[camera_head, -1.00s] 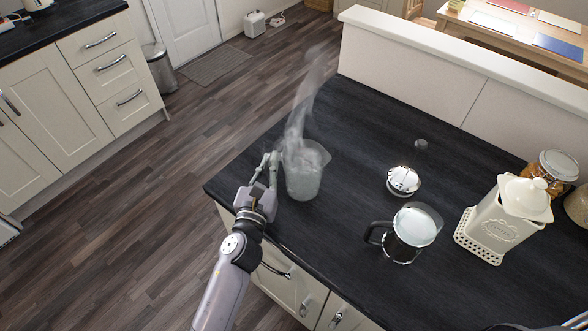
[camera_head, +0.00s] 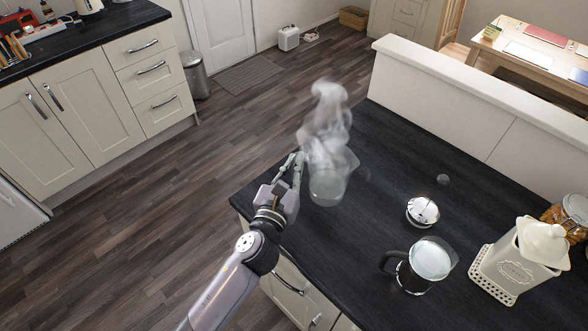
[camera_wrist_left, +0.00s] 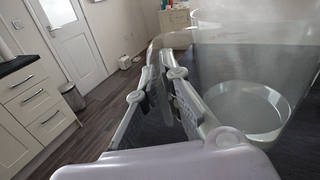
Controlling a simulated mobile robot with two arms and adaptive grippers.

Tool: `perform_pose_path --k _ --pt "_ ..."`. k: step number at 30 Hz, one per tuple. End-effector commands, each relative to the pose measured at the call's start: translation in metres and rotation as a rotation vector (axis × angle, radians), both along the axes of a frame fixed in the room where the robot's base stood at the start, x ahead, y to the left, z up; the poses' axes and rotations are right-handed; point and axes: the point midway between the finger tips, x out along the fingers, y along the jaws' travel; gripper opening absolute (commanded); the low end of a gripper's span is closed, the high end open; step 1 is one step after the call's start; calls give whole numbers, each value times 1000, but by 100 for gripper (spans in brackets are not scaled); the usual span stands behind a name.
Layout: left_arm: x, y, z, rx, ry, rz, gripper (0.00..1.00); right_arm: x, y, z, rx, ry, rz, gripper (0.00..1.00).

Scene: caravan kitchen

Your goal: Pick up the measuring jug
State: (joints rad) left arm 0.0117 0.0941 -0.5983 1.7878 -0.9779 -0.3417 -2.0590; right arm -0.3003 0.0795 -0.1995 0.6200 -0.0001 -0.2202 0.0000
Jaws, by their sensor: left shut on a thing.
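The measuring jug (camera_head: 325,187) is a clear jug with pale steam rising over it, at the left end of the dark worktop (camera_head: 385,150) in the head view. My left gripper (camera_head: 297,162) is at its left side, shut on its handle. In the left wrist view the fingers (camera_wrist_left: 165,85) close around the clear handle, and the jug's wall and round base (camera_wrist_left: 245,108) show to the right. The jug is roughly upright and looks slightly raised; the gap under it is hard to judge. My right gripper is not in view.
A glass coffee press (camera_head: 428,262) with a black handle and its metal plunger lid (camera_head: 422,211) stand right of the jug. Farther right are a cream canister (camera_head: 518,262) and glass jars (camera_head: 572,215). A low white wall (camera_head: 470,110) bounds the worktop's back; open floor lies left.

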Motion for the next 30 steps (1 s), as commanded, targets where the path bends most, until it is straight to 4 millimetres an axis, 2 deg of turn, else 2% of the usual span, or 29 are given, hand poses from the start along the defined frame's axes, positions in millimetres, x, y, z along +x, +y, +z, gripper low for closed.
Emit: perform_pose_path --k 1,15,24,30 --pt "0 0 13 1 -5 -2 0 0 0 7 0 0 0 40" --pt "0 0 75 1 -5 -2 0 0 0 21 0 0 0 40" --pt "0 0 104 -1 -3 -1 0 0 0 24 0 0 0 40" --pt "0 0 117 -1 -3 0 0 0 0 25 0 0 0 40"
